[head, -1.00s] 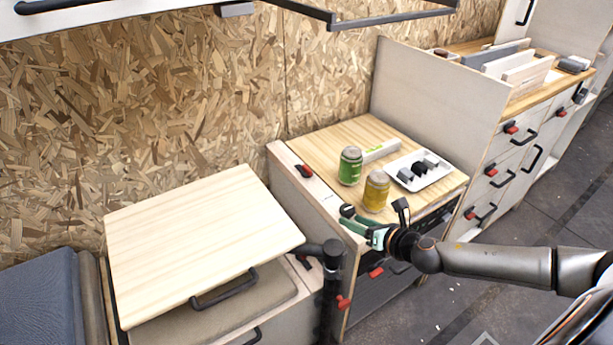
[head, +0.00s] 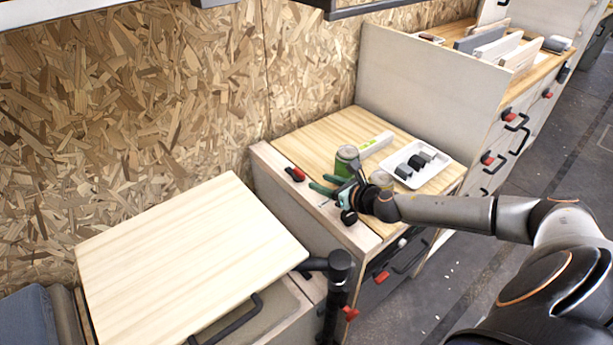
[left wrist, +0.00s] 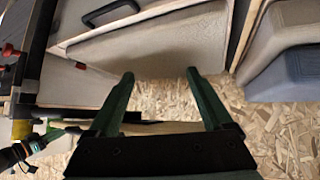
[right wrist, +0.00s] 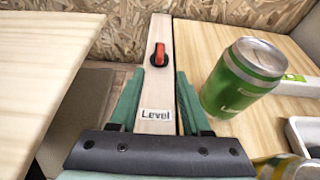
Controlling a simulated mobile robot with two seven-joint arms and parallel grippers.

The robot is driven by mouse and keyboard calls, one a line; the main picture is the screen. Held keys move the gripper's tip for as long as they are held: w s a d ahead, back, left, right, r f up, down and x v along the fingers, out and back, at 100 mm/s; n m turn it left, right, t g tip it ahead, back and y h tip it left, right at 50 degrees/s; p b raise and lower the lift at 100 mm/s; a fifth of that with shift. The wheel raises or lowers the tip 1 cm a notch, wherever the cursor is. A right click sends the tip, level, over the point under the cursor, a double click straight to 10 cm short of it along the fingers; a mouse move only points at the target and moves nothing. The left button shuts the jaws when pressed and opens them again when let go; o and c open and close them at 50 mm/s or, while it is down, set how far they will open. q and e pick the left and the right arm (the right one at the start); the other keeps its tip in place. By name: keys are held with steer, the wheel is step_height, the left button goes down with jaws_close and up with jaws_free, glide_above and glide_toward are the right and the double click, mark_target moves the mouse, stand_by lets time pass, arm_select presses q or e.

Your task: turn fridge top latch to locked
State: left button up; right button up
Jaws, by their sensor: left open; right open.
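A red and black latch (head: 295,173) sits on top of the pale panel beside the wooden counter. In the right wrist view this latch (right wrist: 158,55) lies ahead of the fingers, with its red handle along the panel and a "Level" label nearer me. My right gripper (head: 328,183) is open and empty just above the panel, pointing toward the latch and apart from it. Its fingers (right wrist: 160,75) straddle the panel in the right wrist view. Another red latch (head: 381,277) is on the cabinet front below. My left gripper (left wrist: 160,73) is open and empty.
A green can (head: 346,160) and a yellow can (right wrist: 285,168) stand close to my right gripper. A white tray (head: 440,178) with dark items lies behind them. A wooden tabletop (head: 190,255) extends at the left. A tall panel (head: 430,90) bounds the counter's far side.

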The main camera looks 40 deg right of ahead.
mark_target(304, 176)
steer(key=b+x, duration=0.1)
steer(key=x, duration=0.6)
steer(key=shift+w+f, duration=0.15)
steer(key=shift+w, duration=0.15)
jaws_close()
stand_by(0.4)
